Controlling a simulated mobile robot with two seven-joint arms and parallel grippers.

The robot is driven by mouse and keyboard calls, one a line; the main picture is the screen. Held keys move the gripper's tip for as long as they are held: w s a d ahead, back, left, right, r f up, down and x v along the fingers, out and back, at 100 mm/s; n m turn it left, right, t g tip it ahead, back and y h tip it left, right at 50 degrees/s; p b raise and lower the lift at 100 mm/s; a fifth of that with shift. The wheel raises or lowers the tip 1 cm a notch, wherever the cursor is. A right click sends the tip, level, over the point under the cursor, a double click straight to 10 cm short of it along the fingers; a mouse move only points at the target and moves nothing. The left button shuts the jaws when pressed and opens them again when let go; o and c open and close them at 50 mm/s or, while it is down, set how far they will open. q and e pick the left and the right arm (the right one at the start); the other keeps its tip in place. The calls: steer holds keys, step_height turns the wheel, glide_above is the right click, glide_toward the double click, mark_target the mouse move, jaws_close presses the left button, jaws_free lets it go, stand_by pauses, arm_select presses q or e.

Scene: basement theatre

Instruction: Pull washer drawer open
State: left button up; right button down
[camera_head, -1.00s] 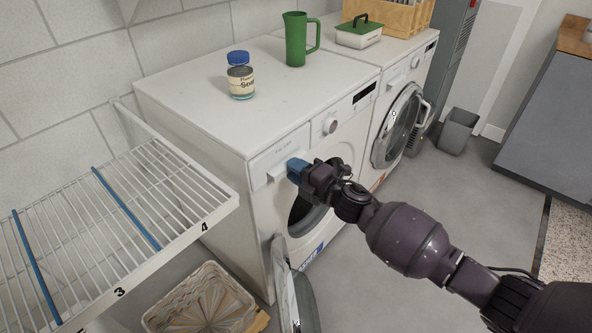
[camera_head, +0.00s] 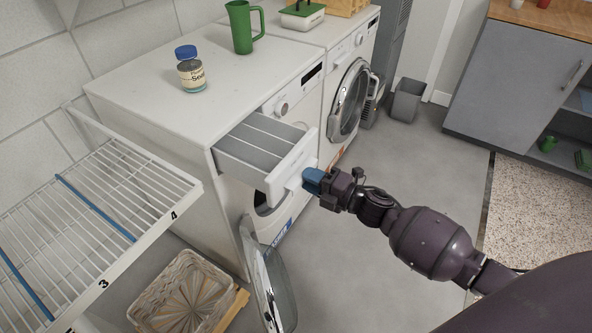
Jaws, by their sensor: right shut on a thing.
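The washer drawer (camera_head: 262,146) stands pulled out from the upper left front of the near white washer (camera_head: 150,108). Its long grey compartments show from above and look empty. My right gripper (camera_head: 308,181), with blue fingertips, is at the drawer's white front panel (camera_head: 293,168) and shut on its handle. The fingers hide most of the handle. The washer's round door (camera_head: 268,285) hangs open below the drawer. My left gripper is not in view.
A jar with a blue lid (camera_head: 190,70) and a green pitcher (camera_head: 243,27) stand on the washer top. A wire drying rack (camera_head: 95,215) is at left, above a wicker basket (camera_head: 185,293). A second machine (camera_head: 345,85) stands beyond.

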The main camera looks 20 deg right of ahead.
steer(key=shift+s+d+f, duration=0.2)
steer(key=shift+s+d, duration=0.05)
steer(key=shift+s, duration=0.15)
steer(key=shift+s+d+f, duration=0.15)
steer(key=shift+s+d, duration=0.05)
steer(key=shift+s, duration=0.2)
steer(key=c, duration=1)
jaws_free()
steer(key=shift+w+r, duration=0.1)
steer(key=shift+d, duration=0.1)
steer(key=p+v, duration=0.1)
steer(key=v, duration=0.9)
steer(key=shift+s, duration=0.4)
